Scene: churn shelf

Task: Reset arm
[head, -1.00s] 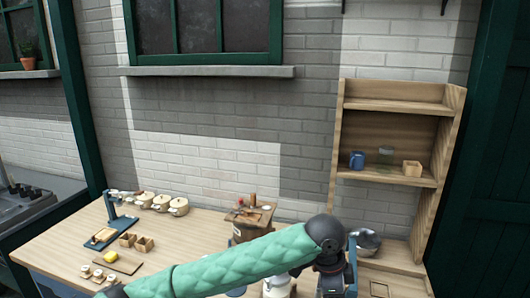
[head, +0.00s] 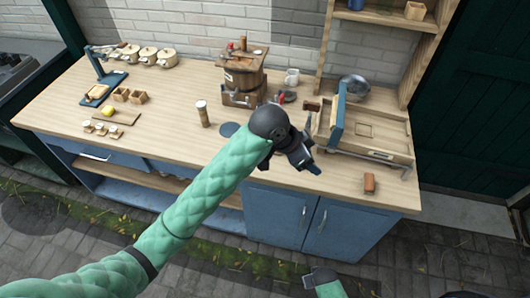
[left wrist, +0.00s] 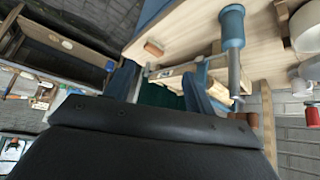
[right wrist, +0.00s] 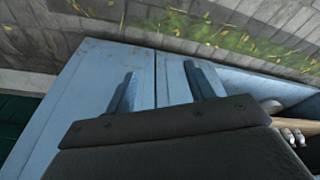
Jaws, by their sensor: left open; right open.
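My left arm (head: 205,190), in a green quilted sleeve, reaches over the wooden counter in the head view. Its gripper (head: 308,166) is above the counter's front part, left of the wooden tray. In the left wrist view its fingers (left wrist: 158,88) are apart with nothing between them. My right gripper (head: 309,279) shows at the bottom of the head view, low in front of the blue cabinet. In the right wrist view its fingers (right wrist: 163,86) are apart and empty, facing the blue cabinet doors (right wrist: 150,70).
A wooden tray (head: 385,148) with an upright blue-edged part and a small brown block (head: 370,183) lie on the right. A wooden churn-like box (head: 242,78), a mug (head: 292,77) and a metal bowl (head: 355,86) stand behind.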

